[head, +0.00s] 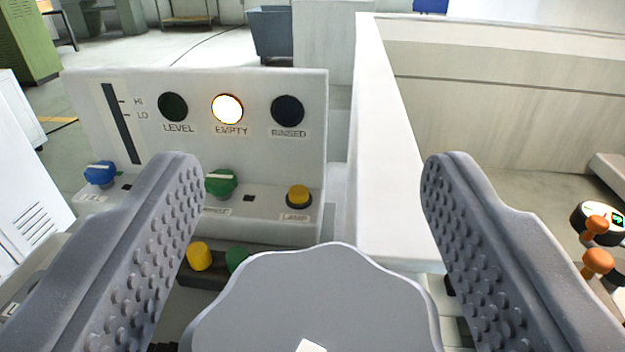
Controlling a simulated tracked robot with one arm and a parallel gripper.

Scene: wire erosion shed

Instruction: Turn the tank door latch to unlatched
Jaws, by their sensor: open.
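My gripper (313,165) is open, its two grey studded jaws wide apart at left and right. Low between them is a large grey lobed disc (315,290), like a knob, with a white mark at the bottom edge of the picture. I cannot tell for sure that it is the tank door latch, nor which way it is set. No jaw visibly closes on it. A white-walled tank (385,160) with a beige inner wall stands beyond, at centre and right. No label for the latch shows.
Orange-topped controls (597,262) stand at right. A grey bin (270,33) is behind.

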